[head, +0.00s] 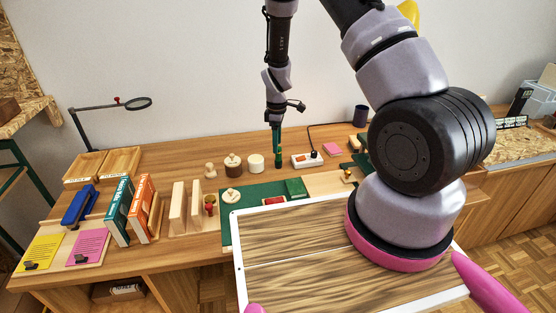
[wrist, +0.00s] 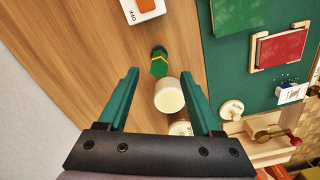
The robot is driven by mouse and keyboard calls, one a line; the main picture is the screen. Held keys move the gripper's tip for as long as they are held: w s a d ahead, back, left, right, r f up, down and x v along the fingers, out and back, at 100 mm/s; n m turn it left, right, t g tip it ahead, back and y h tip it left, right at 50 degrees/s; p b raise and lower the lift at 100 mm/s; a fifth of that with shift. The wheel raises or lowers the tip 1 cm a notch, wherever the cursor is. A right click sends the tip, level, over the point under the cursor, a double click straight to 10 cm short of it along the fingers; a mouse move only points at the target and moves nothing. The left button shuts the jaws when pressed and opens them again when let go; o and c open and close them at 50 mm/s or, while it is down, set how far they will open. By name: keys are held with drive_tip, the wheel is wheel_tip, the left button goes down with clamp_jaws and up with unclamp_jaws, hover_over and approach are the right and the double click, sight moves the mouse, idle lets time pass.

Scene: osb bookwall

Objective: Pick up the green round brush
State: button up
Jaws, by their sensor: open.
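The green round brush (head: 279,158) stands on the wooden desk near the back, directly below my gripper (head: 277,140) in the head view. In the wrist view the brush (wrist: 159,65) is a small dark green piece with a yellow band, just beyond and between the fingertips. My gripper (wrist: 160,74) is open with teal fingers spread wide, and nothing is held. It is above the brush and appears apart from it. The brush's lower part is hard to make out.
A cream cylinder (head: 255,163) stands close to the left of the brush; it also shows between the fingers in the wrist view (wrist: 169,96). A green mat (head: 240,228) is in front. The wall is behind.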

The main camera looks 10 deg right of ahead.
sight(278, 160)
drive_tip(key=f, duration=0.5)
drive_tip(key=shift+d+f, duration=0.15)
drive_tip(key=shift+d, duration=0.15)
clamp_jaws()
